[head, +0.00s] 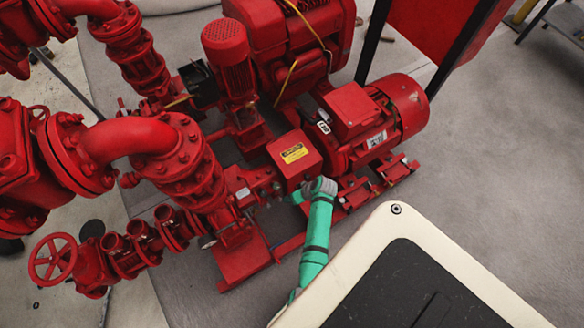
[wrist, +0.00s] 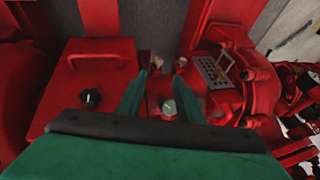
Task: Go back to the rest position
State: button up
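My green arm (head: 317,235) reaches from beside my body to the red pump set. My gripper (wrist: 160,78) shows two green fingers spread apart with a gap between them. A small grey-green round part (wrist: 169,107) shows between the fingers, and no finger is seen closed on it. In the head view my gripper (head: 297,197) is small and partly hidden by the wrist. It is low, close to the red box with a yellow label (head: 295,154) and the motor base.
A red motor (head: 399,108) stands right of the box. Red pipes and valves (head: 155,150) with a handwheel (head: 52,259) fill the left. In the wrist view a red panel (wrist: 92,90) with a black knob lies left of the fingers. Grey floor (head: 500,170) at right is clear.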

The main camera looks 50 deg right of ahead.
jog(key=shift+s+d+r, duration=0.1)
jog(key=shift+s+d, duration=0.15)
jog(key=shift+s, duration=0.05)
jog(key=s+a+r+n+t+h, duration=0.15)
jog(key=s+a+r+h, duration=0.35)
jog(key=s+a, duration=0.6)
jog(key=s+a+r+t+y, duration=0.1)
jog(key=s+a+r+t, duration=0.1)
jog(key=a+r, duration=0.4)
jog(key=s+a+r+n+t+y, duration=0.1)
jog(key=a+r+t, duration=0.3)
jog(key=r, duration=1.3)
jog(key=s+a+r+t+y, duration=0.1)
jog(key=s+a+r+t, duration=0.1)
jog(key=a+r, duration=0.7)
notch_tip(320, 180, up, 2)
jog(key=shift+s+a+r+n+t, duration=0.15)
jog(key=shift+s+a+n+t, duration=0.2)
jog(key=shift+a+t, duration=0.1)
jog(key=shift+w+d, duration=0.1)
jog(key=shift+w, duration=0.1)
